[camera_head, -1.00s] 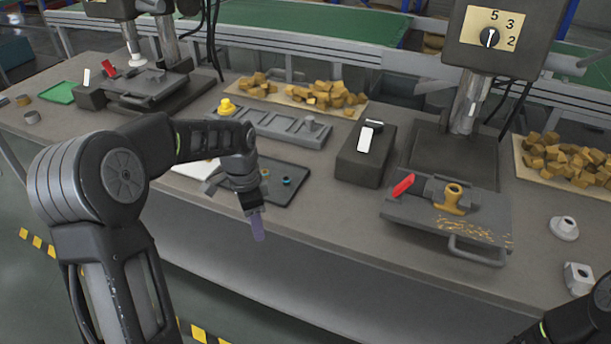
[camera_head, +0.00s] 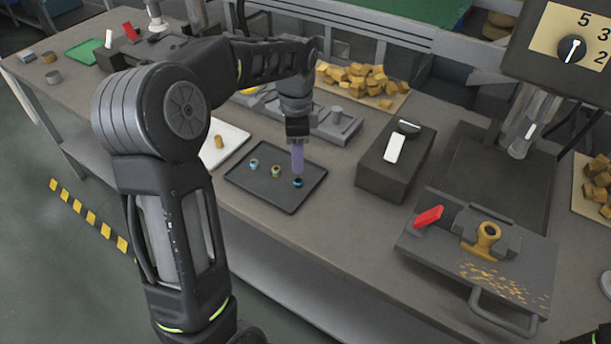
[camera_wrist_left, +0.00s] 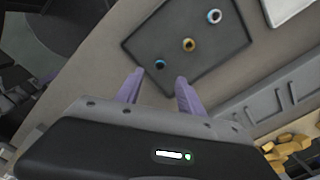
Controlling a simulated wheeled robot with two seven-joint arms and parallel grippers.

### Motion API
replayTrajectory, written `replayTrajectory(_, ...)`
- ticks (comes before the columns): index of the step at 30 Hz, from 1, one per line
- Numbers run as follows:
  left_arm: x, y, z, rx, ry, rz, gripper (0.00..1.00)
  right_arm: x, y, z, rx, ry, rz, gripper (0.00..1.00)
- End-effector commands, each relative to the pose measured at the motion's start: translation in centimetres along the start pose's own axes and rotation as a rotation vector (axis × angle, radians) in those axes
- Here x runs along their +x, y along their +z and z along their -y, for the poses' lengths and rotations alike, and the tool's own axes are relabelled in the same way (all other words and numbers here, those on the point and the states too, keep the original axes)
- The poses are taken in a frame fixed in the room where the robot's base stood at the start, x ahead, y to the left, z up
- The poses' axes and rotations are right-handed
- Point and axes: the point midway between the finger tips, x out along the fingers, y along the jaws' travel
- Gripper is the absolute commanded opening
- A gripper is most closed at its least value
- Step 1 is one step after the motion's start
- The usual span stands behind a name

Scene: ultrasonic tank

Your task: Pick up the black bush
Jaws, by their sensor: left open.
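The black bush (camera_head: 297,183) is a small dark ring with a blue tint, standing near the right side of a dark tray (camera_head: 262,199). In the left wrist view the bush (camera_wrist_left: 160,64) shows just beyond the fingertips, about midway between them. My left gripper (camera_head: 298,170) points down over it with purple fingers. The left wrist view shows the gripper (camera_wrist_left: 159,78) open, with nothing between its fingers. The remaining gap to the bush is hard to judge. My right gripper is out of view.
A gold bush (camera_head: 275,171) and a pale blue bush (camera_head: 254,164) stand on the same tray, left of the black one. A white tray (camera_head: 232,134) lies to the left. A grey fixture (camera_head: 345,128) is behind, and a black switch box (camera_head: 390,172) to the right.

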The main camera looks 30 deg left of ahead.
Motion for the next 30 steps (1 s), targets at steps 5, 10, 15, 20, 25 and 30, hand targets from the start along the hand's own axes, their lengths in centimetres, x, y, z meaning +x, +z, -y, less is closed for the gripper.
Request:
replayTrajectory(5,0.2,0.0,0.0,0.000,0.001,0.000,0.45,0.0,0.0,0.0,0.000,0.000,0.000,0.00)
replayTrajectory(10,1.8,0.0,-0.1,-0.001,0.003,0.001,0.45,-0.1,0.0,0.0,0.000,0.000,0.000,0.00)
replayTrajectory(15,2.7,0.0,0.0,-0.001,0.001,0.000,0.45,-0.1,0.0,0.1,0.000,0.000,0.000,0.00)
replayTrajectory(20,2.6,0.0,0.0,-0.001,0.000,0.000,0.45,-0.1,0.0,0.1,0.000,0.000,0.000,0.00)
replayTrajectory(25,3.3,-0.1,0.0,0.000,0.002,0.001,0.45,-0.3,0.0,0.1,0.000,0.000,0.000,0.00)
replayTrajectory(30,5.6,-0.2,0.0,0.000,0.004,0.002,0.45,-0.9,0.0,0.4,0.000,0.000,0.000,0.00)
